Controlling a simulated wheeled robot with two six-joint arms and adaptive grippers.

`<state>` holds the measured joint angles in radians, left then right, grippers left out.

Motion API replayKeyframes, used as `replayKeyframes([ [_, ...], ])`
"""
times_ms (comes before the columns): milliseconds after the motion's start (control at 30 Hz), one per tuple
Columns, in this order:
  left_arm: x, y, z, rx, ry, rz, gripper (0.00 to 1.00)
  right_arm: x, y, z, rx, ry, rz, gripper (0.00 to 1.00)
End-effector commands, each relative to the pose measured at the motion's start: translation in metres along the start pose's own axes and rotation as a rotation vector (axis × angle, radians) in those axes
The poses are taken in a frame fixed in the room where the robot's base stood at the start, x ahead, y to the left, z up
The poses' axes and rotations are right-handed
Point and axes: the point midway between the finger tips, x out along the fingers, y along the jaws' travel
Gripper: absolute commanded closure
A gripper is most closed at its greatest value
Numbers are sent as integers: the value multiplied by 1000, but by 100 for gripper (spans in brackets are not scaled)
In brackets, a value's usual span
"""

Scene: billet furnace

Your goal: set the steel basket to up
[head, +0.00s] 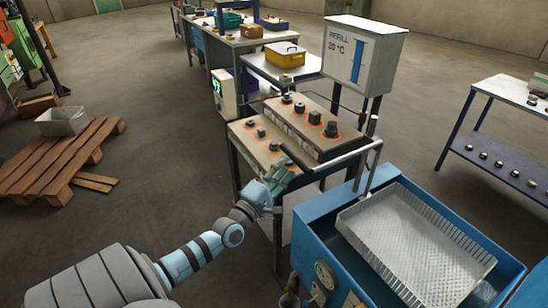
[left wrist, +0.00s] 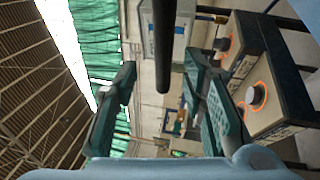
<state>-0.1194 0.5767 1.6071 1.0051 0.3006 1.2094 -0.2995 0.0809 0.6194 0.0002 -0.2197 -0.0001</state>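The steel basket (head: 415,235), a perforated light-grey tray, sits in the mouth of the blue tank (head: 325,225) at the lower right of the head view. A pale bar (head: 345,158) runs left from a post at the tank to a dark handle (head: 296,157). My left gripper (head: 282,173) is just below and beside this handle. In the left wrist view, the dark handle (left wrist: 163,45) points in between the parted fingers of my left gripper (left wrist: 160,80), with gaps on both sides. My right gripper is not in view.
Behind the handle, a bench carries two blocks (head: 310,128) with dark knobs and glowing orange rings. A white refill box (head: 362,55) stands behind. A side table (head: 505,160) is at right and a wooden pallet (head: 60,160) at left. The floor between is clear.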

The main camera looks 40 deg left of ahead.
Motion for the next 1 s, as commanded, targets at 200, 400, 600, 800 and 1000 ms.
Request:
replayKeyframes([
  [200,-48,0,0,1,-1,0,62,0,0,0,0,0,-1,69],
  [400,-56,1,0,0,1,3,62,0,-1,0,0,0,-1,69],
  [600,-55,1,0,0,1,3,62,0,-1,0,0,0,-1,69],
  [800,-55,1,0,1,0,3,62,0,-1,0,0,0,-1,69],
  [1000,-65,-49,-4,452,-74,-149,62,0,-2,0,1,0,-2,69],
])
